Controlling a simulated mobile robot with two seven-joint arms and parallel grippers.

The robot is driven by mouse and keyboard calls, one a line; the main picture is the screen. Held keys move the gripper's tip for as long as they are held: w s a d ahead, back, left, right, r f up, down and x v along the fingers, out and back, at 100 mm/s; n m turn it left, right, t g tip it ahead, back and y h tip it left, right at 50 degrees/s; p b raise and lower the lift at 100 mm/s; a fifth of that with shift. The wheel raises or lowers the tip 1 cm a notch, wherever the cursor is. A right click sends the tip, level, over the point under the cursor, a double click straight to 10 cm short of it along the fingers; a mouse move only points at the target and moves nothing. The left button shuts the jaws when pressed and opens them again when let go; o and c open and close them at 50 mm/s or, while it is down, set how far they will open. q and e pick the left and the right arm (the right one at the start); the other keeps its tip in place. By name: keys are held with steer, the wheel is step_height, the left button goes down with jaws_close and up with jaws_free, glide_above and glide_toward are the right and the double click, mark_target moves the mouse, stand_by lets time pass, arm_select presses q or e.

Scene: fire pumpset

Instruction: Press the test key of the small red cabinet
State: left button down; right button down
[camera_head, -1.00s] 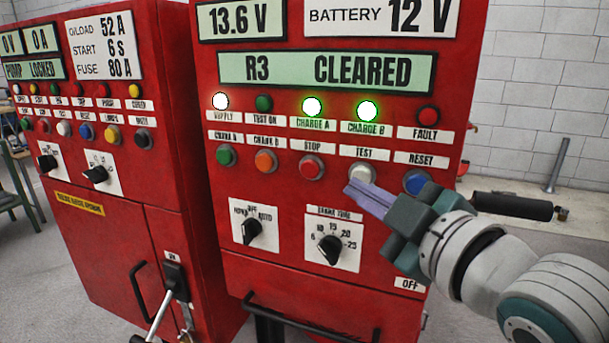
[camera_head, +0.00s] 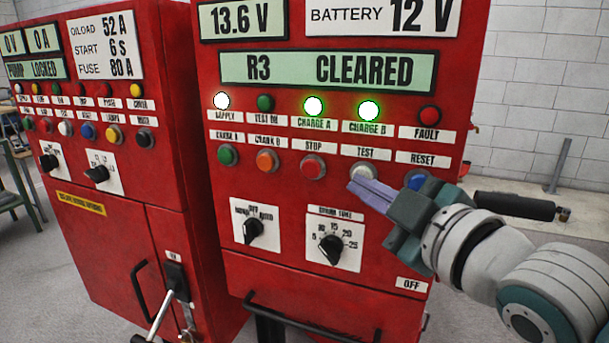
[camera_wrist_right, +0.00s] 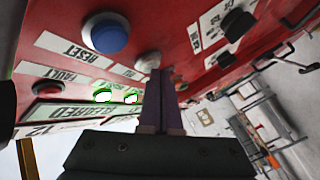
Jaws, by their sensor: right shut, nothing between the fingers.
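The red cabinet (camera_head: 300,190) on the right carries a pale TEST key (camera_head: 364,170) under a TEST label, between the red STOP key (camera_head: 312,166) and the blue RESET key (camera_head: 415,180). My right gripper (camera_head: 352,187) is shut and empty, its purple fingertips just below and left of the TEST key in the head view. In the right wrist view the fingertips (camera_wrist_right: 160,73) point at the pale key (camera_wrist_right: 147,62) and partly cover it. I cannot tell whether they touch it. My left gripper is not in view.
The cabinet's display (camera_head: 328,69) reads R3 CLEARED. Its SUPPLY lamp and both green CHARGE lamps glow. Rotary knobs (camera_head: 332,249) sit below the keys. Another red cabinet (camera_head: 110,190) stands close on the left. A black-gripped handle (camera_head: 515,206) juts out behind my right arm.

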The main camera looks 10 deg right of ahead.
steer(key=shift+w+d, duration=0.1)
steer(key=shift+w, duration=0.05)
stand_by(0.5)
steer(key=shift+s+a+p, duration=0.45)
steer(key=shift+s, duration=0.25)
steer(key=s+a+p, duration=0.1)
steer(key=s, duration=0.1)
steer(key=s+a+p, duration=0.1)
steer(key=s, duration=0.1)
steer(key=shift+a, duration=0.4)
stand_by(0.3)
